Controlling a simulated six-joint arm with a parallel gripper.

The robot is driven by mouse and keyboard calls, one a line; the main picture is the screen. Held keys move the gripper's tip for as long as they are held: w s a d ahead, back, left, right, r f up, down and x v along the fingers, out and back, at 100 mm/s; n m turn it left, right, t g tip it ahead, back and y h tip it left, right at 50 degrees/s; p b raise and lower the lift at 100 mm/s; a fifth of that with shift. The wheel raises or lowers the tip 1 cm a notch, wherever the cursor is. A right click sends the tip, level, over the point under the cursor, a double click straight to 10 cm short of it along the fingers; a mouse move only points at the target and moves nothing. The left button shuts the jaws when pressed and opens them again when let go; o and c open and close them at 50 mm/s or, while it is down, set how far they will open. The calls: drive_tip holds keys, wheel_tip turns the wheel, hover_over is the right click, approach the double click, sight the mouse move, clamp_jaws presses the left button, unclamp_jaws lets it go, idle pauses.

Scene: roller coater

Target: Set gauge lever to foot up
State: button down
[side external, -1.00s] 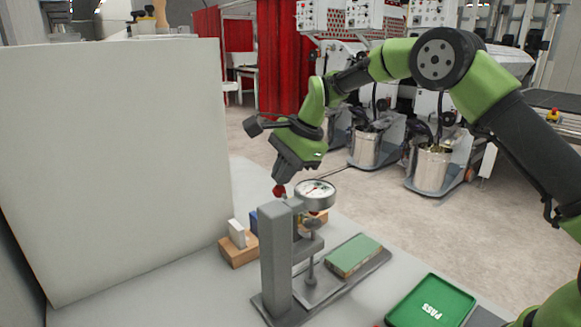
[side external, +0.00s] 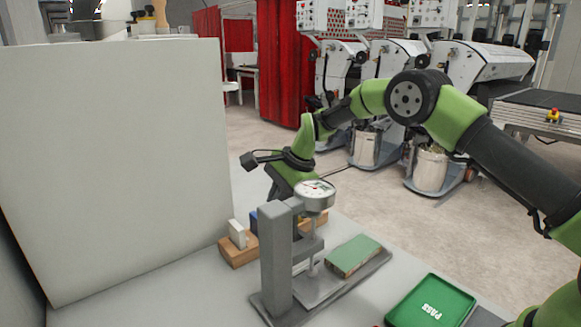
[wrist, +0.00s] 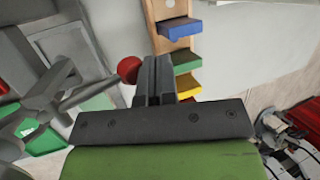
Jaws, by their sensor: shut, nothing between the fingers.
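The gauge stand (side external: 278,255) is a grey column on a flat base. A round dial (side external: 315,194) sits at its top, with a thin foot stem (side external: 312,262) below. I cannot tell for sure whether the foot touches the base. The lever's red ball knob (wrist: 128,70) shows in the wrist view, just left of my gripper's fingertips (wrist: 157,66). Knob and fingers touch or nearly touch; I cannot tell which. My gripper is shut and empty. In the side view its fingertips and the knob are hidden behind the stand.
A green-topped block (side external: 354,254) lies right of the stem. A green PASS tray (side external: 432,302) is at the front right. A wooden rack (side external: 238,252) with coloured blocks stands behind the column. A large pale panel (side external: 115,170) borders the left.

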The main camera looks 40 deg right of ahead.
idle(0.3)
drive_tip(key=shift+r, duration=0.8)
drive_tip(key=v, duration=1)
